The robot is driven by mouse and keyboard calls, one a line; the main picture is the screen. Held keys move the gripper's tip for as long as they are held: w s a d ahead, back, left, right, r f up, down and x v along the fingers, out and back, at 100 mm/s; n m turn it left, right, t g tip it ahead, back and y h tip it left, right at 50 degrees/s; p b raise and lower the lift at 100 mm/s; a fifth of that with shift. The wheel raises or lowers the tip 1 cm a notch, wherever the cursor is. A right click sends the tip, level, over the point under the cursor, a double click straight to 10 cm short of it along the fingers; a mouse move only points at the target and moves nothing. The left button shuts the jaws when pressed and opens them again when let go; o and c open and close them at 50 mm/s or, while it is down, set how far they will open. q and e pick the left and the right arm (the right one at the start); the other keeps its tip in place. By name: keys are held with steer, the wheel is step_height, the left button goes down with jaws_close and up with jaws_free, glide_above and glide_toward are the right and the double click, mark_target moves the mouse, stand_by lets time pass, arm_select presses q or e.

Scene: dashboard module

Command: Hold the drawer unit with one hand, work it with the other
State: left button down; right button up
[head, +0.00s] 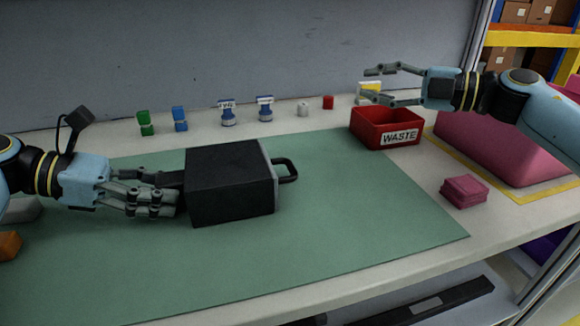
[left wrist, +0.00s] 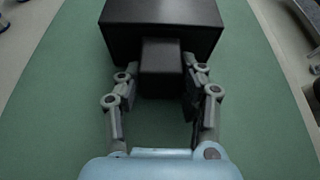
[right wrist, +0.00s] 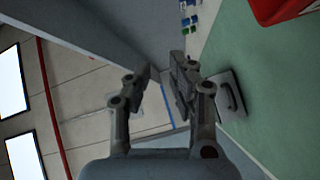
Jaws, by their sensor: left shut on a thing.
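The drawer unit (head: 228,190) is a black box on the green mat, with a grey front panel and a black loop handle (head: 287,170) facing right. Its drawer looks closed. My left gripper (head: 172,190) is at the unit's left end, shut on a dark block (left wrist: 161,68) that sticks out from the back of the unit; this shows in the left wrist view. My right gripper (head: 368,84) is open and empty, raised near the red bin at the back right, well apart from the handle. The handle also shows in the right wrist view (right wrist: 231,96).
A red bin marked WASTE (head: 385,130) stands at the mat's back right corner. Green and blue blocks, stamps (head: 228,113) and a white die line the back. A pink stack (head: 464,191) lies at right beside a large pink block (head: 500,145). The mat right of the handle is clear.

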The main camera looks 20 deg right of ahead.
mark_target(290, 165)
steer(key=s+a+f+n+g, duration=0.2)
steer(key=s+f+n, duration=0.1)
steer(key=s+a+f+n+g+y, duration=0.1)
steer(key=s+a+f+n+g, duration=0.1)
steer(key=s+f, duration=0.1)
steer(key=s+a+f+n+g+y, duration=0.1)
steer(key=s+a+f+n, duration=0.2)
steer(key=shift+s+n+g, duration=0.2)
steer(key=shift+n+g, duration=0.1)
steer(key=shift+g, duration=0.1)
steer(key=x, duration=1.1)
steer(key=shift+w+a, duration=0.1)
steer(key=shift+a, duration=0.25)
jaws_close()
steer(key=shift+r, duration=0.1)
